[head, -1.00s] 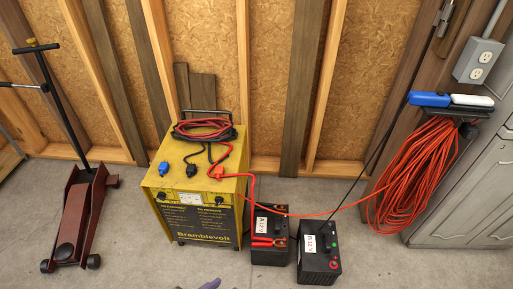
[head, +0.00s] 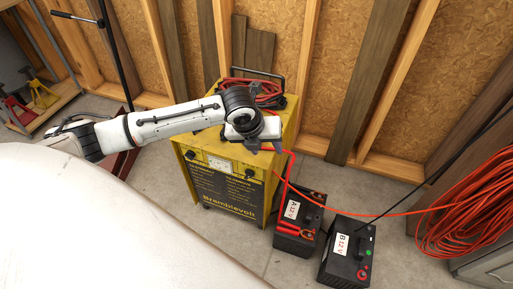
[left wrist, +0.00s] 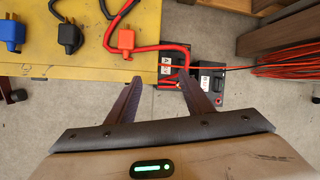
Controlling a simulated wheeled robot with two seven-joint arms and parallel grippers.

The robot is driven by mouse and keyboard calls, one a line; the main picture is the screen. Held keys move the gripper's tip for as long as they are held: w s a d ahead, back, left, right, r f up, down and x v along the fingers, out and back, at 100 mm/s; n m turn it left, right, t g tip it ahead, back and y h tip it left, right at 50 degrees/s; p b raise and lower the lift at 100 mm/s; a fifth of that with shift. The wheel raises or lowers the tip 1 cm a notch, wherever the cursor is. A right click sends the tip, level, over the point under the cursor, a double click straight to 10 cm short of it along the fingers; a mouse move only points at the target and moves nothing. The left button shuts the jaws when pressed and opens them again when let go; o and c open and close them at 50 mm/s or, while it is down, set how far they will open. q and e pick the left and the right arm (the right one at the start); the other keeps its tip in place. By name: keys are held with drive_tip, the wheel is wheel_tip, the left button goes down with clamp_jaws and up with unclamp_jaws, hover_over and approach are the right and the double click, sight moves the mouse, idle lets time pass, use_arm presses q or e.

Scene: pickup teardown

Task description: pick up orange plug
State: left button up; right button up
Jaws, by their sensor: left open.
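The orange plug (left wrist: 126,39) lies on top of the yellow charger (left wrist: 88,72) near its edge, with a red cable running right from it. In the head view my left gripper (head: 262,141) is over the front right part of the charger top and hides most of the plug area. In the left wrist view my left gripper (left wrist: 160,77) is open, its two dark fingers apart with nothing between them. The fingertips are below the plug in that picture and shifted to its right, not around it. My right gripper is not in view.
A black plug (left wrist: 70,38) and a blue plug (left wrist: 13,34) lie left of the orange plug. Battery A (head: 299,225) and battery B (head: 346,250) stand right of the charger. An orange cord (head: 380,213) crosses above them. A wooden stud wall (head: 345,80) is behind.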

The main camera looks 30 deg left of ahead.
use_arm(q)
drive_tip(key=w+a+m, duration=0.1)
drive_tip(key=a, duration=0.1)
drive_tip(key=a+m+y+b, duration=0.1)
drive_tip(key=a, duration=0.1)
drive_tip(key=w+a+f+m+b, duration=0.1)
drive_tip(key=a, duration=0.1)
drive_tip(key=shift+w+a+g, duration=0.1)
drive_tip(key=shift+w+g, duration=0.2)
drive_tip(key=shift+w, duration=0.05)
drive_tip(key=x, duration=0.1)
drive_tip(key=b+x, duration=0.1)
drive_tip(key=x, duration=0.1)
drive_tip(key=b+x, duration=0.1)
drive_tip(key=x, duration=0.1)
drive_tip(key=shift+a+f, duration=0.2)
drive_tip(key=shift+a, duration=0.15)
drive_tip(key=shift+w+f, duration=0.15)
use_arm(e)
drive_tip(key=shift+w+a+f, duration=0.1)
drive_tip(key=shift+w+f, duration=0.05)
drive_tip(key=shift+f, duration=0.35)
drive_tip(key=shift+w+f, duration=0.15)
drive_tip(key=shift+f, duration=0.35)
use_arm(q)
drive_tip(key=shift+c, duration=0.4)
drive_tip(key=shift+y, duration=0.3)
drive_tip(key=c, duration=1.1)
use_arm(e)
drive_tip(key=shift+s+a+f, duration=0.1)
